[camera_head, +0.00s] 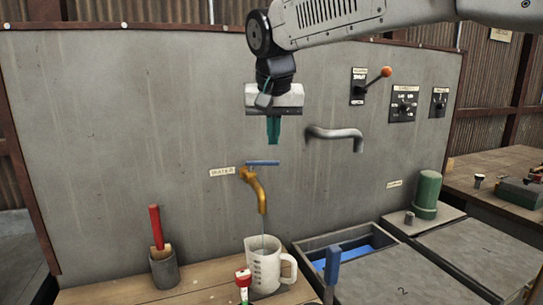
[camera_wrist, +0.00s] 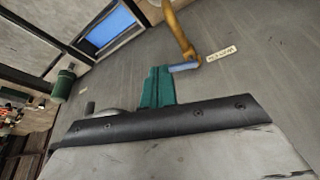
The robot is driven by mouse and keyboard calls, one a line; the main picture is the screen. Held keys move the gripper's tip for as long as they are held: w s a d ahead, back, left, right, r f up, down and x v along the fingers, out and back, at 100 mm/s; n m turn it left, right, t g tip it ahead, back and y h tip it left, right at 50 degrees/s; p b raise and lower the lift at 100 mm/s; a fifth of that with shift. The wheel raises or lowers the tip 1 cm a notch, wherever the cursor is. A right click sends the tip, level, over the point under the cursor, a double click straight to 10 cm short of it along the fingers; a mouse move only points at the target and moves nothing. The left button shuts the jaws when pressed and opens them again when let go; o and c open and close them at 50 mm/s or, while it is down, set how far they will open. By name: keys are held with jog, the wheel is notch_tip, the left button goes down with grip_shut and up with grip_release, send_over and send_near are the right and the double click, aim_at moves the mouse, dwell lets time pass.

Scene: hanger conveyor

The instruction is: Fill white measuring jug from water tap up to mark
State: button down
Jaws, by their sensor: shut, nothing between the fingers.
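The white measuring jug (camera_head: 266,264) stands upright on the wooden bench under the brass water tap (camera_head: 256,190), its handle to the right. A thin stream seems to run from the spout into the jug. The water level and the mark cannot be made out. The tap's blue lever (camera_head: 262,163) lies crosswise on top; it also shows in the wrist view (camera_wrist: 184,67). My gripper (camera_head: 273,138) is shut and empty, pointing down just above the lever, apart from it. Its green fingers (camera_wrist: 157,88) are together in the wrist view.
A grey pipe spout (camera_head: 335,134) juts from the wall to the right of my gripper. A basin (camera_head: 310,246) with blue inside lies right of the jug. A pot (camera_head: 164,268) with a red-handled brush stands left. An orange-knobbed lever (camera_head: 385,72) is upper right.

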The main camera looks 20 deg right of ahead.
aim_at(273, 163)
jog(key=w+d+f, duration=0.2)
jog(key=w+f, duration=0.5)
jog(key=f, duration=0.1)
jog(key=shift+d+f, duration=0.2)
jog(key=shift+d, duration=0.05)
